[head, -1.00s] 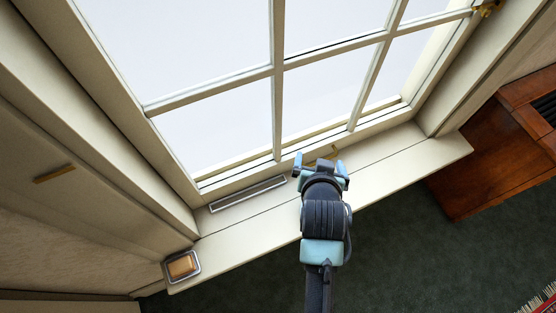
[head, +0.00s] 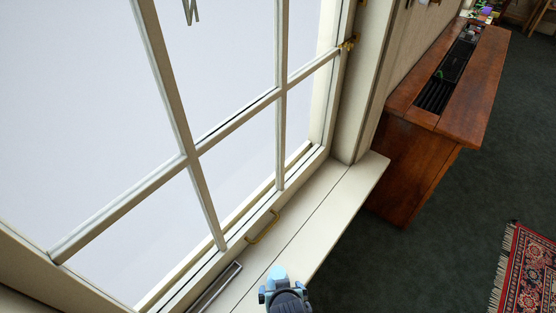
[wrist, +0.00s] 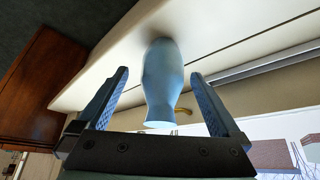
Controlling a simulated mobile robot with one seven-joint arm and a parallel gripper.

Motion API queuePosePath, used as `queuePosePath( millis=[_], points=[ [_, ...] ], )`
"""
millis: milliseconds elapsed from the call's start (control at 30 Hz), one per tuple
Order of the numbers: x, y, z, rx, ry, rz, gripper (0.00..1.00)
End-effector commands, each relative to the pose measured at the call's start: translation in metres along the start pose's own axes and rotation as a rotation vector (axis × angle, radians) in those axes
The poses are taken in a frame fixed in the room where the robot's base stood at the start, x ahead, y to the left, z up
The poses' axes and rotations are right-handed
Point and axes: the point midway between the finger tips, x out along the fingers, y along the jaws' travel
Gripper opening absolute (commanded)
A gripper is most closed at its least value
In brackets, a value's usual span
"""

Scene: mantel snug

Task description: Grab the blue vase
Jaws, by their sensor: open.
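The blue vase (wrist: 162,80) stands on the cream window sill (wrist: 115,62) in the wrist view, its pale rim nearest the camera. My gripper (wrist: 160,74) is open, with one finger on each side of the vase and a visible gap on both sides. Whether the vase is fully within the fingers' depth is hard to tell. In the head view my gripper (head: 276,287) is at the bottom edge over the sill (head: 325,205).
The paned window (head: 235,130) rises beside the sill, with a brass handle (head: 263,228) on its lower frame and a metal vent strip (head: 215,287) in the sill. A wooden cabinet (head: 415,170) stands beyond the sill's far end. Dark carpet and a patterned rug (head: 527,275) lie at right.

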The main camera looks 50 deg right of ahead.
Motion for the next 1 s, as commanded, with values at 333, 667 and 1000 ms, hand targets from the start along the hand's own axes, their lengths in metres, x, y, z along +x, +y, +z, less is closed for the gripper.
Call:
queuePosePath(
  millis=[333, 667, 1000],
  points=[
    [0.044, -0.003, -0.005, 0.0, 0.0, 0.0, 1.0],
    [0.046, -0.003, -0.006, -0.001, 0.001, 0.0, 0.91],
    [0.046, -0.003, -0.006, -0.001, 0.0, 0.0, 0.3]
  ],
)
